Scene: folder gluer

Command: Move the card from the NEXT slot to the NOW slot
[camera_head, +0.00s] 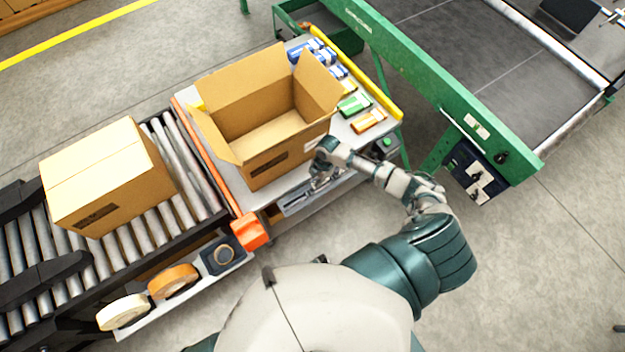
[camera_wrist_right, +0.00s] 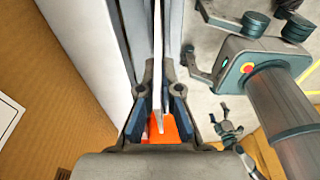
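My right gripper (camera_head: 318,182) is at the front edge of the workstation, by the right part of a grey slotted rail (camera_head: 296,204). In the right wrist view its two fingers (camera_wrist_right: 158,112) stand apart, with dark blue pads. A thin pale strip (camera_wrist_right: 157,50) runs between them without visible pad contact; it may be the card seen edge-on, but I cannot tell. The NEXT and NOW labels are not readable. My left gripper is not in the head view; a small claw-like shape (camera_wrist_right: 232,135) in the wrist view may be it.
An open carton (camera_head: 270,125) stands on the workstation just behind the rail. A closed carton (camera_head: 105,175) sits on the roller conveyor at left. Small coloured packs (camera_head: 354,105) lie right of the open carton. An orange block (camera_head: 250,231) is at the left corner; a green machine (camera_head: 440,90) is behind.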

